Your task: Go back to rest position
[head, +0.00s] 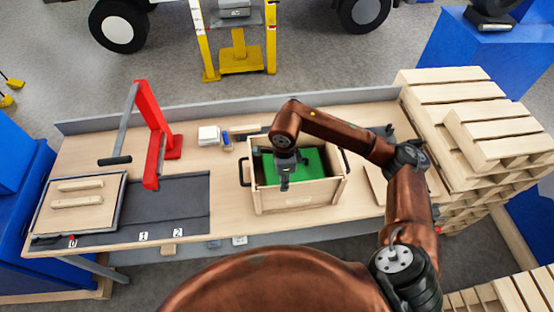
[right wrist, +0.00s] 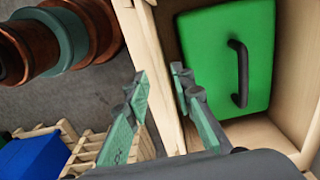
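My right gripper (head: 284,184) is over the front part of a wooden crate (head: 296,202) in the middle of the bench, pointing down. In the right wrist view its two fingers (right wrist: 160,78) stand apart with nothing gripped. The crate's wall (right wrist: 148,40) shows behind the gap between them; I cannot tell whether they reach down to it. Inside the crate lies a green piece (head: 313,160) with a dark handle (right wrist: 240,72), apart from the fingers. My left arm and gripper are out of view.
The bench (head: 235,215) holds a red press (head: 160,130) with a grey lever, a dark mat (head: 185,200) and a tray (head: 55,215) with two light wooden pieces at the left. Small items lie behind the crate. Stacked pallets (head: 470,110) stand close at the right.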

